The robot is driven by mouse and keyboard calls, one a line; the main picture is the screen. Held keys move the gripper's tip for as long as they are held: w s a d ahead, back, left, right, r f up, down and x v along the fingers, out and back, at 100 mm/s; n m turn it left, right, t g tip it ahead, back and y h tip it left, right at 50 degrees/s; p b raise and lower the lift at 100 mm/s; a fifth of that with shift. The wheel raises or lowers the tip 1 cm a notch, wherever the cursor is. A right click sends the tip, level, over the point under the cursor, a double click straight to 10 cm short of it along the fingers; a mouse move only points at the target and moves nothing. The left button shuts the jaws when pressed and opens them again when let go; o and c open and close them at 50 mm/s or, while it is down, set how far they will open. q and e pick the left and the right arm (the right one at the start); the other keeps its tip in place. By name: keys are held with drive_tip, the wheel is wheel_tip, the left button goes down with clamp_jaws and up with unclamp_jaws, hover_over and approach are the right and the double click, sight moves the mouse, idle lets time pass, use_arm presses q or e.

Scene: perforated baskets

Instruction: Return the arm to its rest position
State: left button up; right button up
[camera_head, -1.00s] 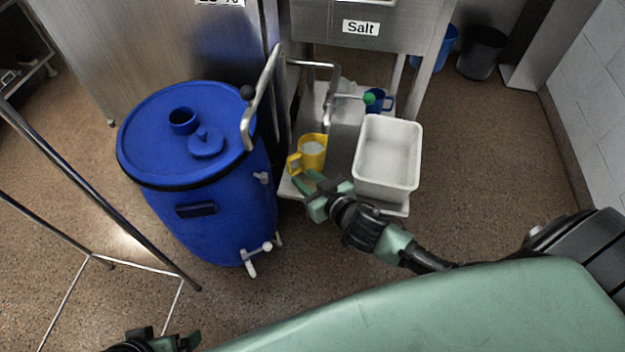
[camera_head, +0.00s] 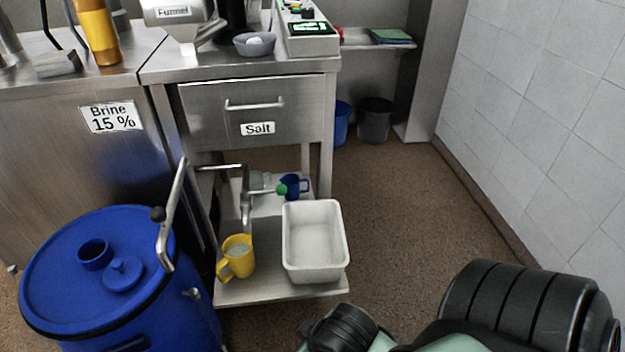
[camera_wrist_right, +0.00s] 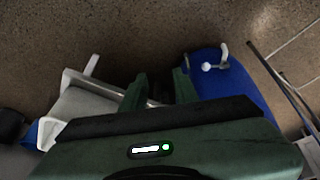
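My right arm (camera_head: 350,330) shows at the bottom of the head view; its fingertips are out of that frame. In the right wrist view my right gripper (camera_wrist_right: 159,88) has its two green fingers apart with nothing between them, over the brown floor. A yellow mug (camera_head: 238,262) with whitish contents stands upright on the low metal shelf (camera_head: 265,292), apart from the arm. My left gripper is in neither current view.
A blue barrel (camera_head: 65,290) stands at the left; it also shows in the wrist view (camera_wrist_right: 240,88). A white tub (camera_head: 317,270) and a blue mug (camera_head: 291,188) are on the low shelf. A "Salt" drawer (camera_head: 255,110) is above. Floor at the right is free.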

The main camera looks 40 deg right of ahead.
drive_tip(key=shift+s+a+r+g, duration=0.1)
drive_tip(key=shift+s+g, duration=0.1)
drive_tip(key=shift+s, duration=0.35)
drive_tip(key=shift+s+a+r+g, duration=0.1)
drive_tip(key=shift+s+g, duration=0.1)
drive_tip(key=shift+s, duration=0.35)
